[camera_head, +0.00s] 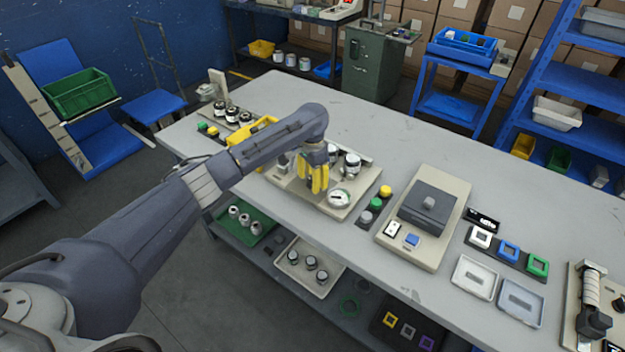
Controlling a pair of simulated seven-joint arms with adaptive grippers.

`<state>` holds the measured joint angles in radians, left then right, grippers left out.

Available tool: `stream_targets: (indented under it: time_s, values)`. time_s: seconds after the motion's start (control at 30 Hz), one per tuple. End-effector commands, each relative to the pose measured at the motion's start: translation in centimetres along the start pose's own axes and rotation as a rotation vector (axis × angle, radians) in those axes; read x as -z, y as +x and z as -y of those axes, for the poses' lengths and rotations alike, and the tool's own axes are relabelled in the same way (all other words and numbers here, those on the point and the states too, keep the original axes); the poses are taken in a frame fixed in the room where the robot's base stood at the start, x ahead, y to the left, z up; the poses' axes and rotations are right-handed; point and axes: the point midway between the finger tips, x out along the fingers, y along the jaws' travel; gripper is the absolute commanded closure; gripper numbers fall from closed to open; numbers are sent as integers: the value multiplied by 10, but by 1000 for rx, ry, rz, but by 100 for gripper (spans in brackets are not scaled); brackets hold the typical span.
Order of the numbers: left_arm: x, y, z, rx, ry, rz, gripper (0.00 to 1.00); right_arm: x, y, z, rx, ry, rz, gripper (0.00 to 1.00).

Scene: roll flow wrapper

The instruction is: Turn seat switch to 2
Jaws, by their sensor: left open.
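My left gripper (317,178), with yellow fingers, hangs pointing down over a beige panel (361,190) on the table. It is open, and I cannot tell whether its fingers touch anything. On the panel a round white gauge (340,198) lies just right of the fingers, and a black and silver knob-like part (350,164) stands behind them. Part of the panel is hidden by my gripper and forearm. I cannot read any label or number, so I cannot tell which part is the seat switch. My right gripper is not in view.
Right of the panel are green, yellow and grey buttons (376,203), then a dark grey box (430,206) with a knob on a beige base. Further right lie coloured square frames (508,251) and two shallow trays (474,277). The table's back middle (400,140) is clear.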

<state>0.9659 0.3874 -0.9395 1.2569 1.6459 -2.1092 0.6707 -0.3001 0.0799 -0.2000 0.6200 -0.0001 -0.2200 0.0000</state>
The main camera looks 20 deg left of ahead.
Motion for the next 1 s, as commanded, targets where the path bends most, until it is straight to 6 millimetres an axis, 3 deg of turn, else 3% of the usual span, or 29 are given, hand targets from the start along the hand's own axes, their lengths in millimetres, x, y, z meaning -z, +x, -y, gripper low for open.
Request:
stream_targets:
  time_s: [0.23,0.7,1.0]
  values:
    - [0,0,0,0,0,0,47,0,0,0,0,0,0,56]
    - [0,0,0,0,0,-1,100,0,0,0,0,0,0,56]
    - [1,-2,1,3,-2,-3,100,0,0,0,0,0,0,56]
